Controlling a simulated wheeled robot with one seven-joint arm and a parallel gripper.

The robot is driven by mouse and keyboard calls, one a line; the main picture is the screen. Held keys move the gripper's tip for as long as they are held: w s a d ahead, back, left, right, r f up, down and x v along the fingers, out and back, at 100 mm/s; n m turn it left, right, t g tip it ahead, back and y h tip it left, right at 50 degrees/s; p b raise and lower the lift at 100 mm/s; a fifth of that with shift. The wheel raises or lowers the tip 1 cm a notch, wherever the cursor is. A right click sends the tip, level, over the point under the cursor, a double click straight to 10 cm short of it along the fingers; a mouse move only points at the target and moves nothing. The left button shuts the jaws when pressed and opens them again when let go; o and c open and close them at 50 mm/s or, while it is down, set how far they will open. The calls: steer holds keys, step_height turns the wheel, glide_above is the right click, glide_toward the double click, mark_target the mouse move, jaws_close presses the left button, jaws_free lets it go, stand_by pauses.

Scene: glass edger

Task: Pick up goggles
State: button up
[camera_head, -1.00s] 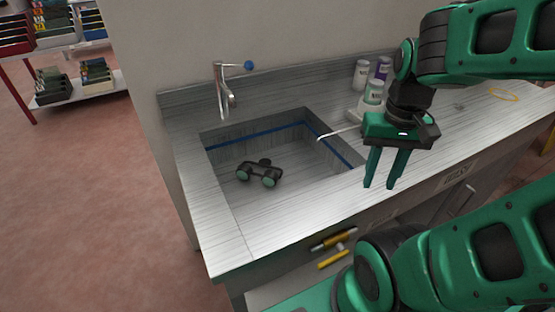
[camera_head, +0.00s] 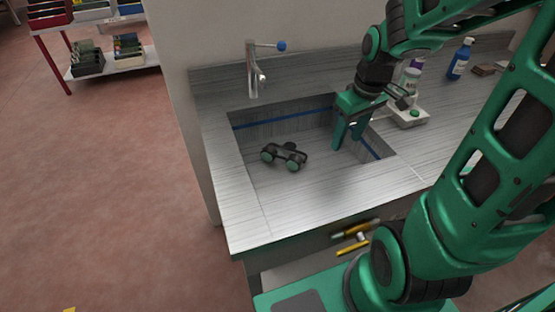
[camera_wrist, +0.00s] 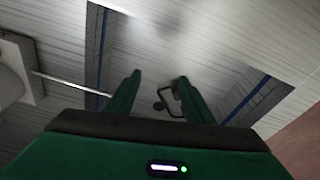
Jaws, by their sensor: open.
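The goggles (camera_head: 284,156), a dark piece with round greenish discs, lie on the floor of the sink (camera_head: 262,203) in the head view. My gripper (camera_head: 347,143) is open and points down over the right part of the sink, to the right of the goggles and apart from them. In the wrist view my gripper (camera_wrist: 158,79) shows both fingers spread with nothing held. A small dark loop and disc (camera_wrist: 172,100) show between the fingers there, too unclear to name.
A tap (camera_head: 252,70) with a blue knob stands behind the sink. A white tray (camera_head: 409,116) and containers stand on the counter to the right, with a blue bottle (camera_head: 460,59) beyond. The counter's front strip is clear.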

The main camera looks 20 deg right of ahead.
mark_target(276, 159)
steer(key=w+a+f+n+y, duration=0.1)
steer(key=w+a+f+n, duration=0.1)
steer(key=w+a, duration=0.1)
steer(key=w+a+f+n+t+y, duration=0.1)
steer(key=w+a+f+n, duration=0.1)
steer(key=w+a, duration=0.2)
steer(key=w+a+f+n+y, duration=0.1)
steer(key=w+a+f+n, duration=0.1)
steer(key=w, duration=0.3)
steer(key=shift+w+a, duration=0.2)
steer(key=shift+a, duration=0.55)
steer(key=shift+w+a+f+n, duration=0.15)
steer(key=shift+a+f+n, duration=0.05)
steer(key=shift+f+n, duration=0.15)
steer(key=x, duration=0.4)
steer(key=shift+f, duration=0.1)
steer(key=shift+x, duration=2.95)
jaws_close()
